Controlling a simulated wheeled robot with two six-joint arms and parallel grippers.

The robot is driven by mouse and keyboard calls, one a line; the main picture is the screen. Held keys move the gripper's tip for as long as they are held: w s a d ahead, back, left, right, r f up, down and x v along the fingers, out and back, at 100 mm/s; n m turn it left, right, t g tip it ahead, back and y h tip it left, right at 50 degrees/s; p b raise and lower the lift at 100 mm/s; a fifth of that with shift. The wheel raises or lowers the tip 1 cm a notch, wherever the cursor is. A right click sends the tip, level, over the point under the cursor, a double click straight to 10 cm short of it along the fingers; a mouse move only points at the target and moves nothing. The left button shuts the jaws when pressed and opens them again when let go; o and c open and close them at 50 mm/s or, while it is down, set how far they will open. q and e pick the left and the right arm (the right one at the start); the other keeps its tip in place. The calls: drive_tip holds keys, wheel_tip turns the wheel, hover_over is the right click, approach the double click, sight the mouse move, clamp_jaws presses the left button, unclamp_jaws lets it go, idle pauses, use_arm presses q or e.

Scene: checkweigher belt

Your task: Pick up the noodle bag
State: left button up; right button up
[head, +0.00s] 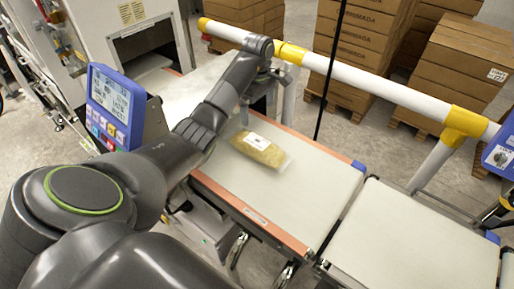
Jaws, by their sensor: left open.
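The noodle bag (268,152) is a clear pack with yellow contents and a white label. It lies flat on the pale belt, near the middle of the picture. My left arm comes in from the left, bends above the belt and points down. My left gripper (243,116) is open, just beyond the bag's upper left end, and partly hidden by my own arm. I cannot tell whether it touches the bag. My right gripper is not in view.
The belt (310,185) is clear right of the bag, and a second belt (400,240) follows. A white and yellow rail (365,82) runs behind. A blue-framed display (113,105) stands at left. Stacked cartons (465,65) stand on pallets behind.

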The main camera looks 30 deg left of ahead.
sight(257, 141)
use_arm(q)
wheel_tip(257, 141, down, 12)
drive_tip(key=b, duration=1.1)
drive_tip(key=shift+r, duration=0.15)
drive_tip(key=shift+f+b, duration=0.35)
drive_tip(key=shift+b, duration=0.2)
drive_tip(key=shift+f, duration=0.15)
drive_tip(key=f+p, duration=0.2)
drive_tip(key=f, duration=0.1)
drive_tip(key=shift+a+f, duration=0.2)
drive_tip(key=shift+f, duration=0.65)
drive_tip(key=shift+w, duration=0.1)
drive_tip(key=c, duration=1.5)
drive_tip(key=shift+o, duration=0.2)
drive_tip(key=shift+r, duration=0.1)
drive_tip(key=shift+r, duration=0.1)
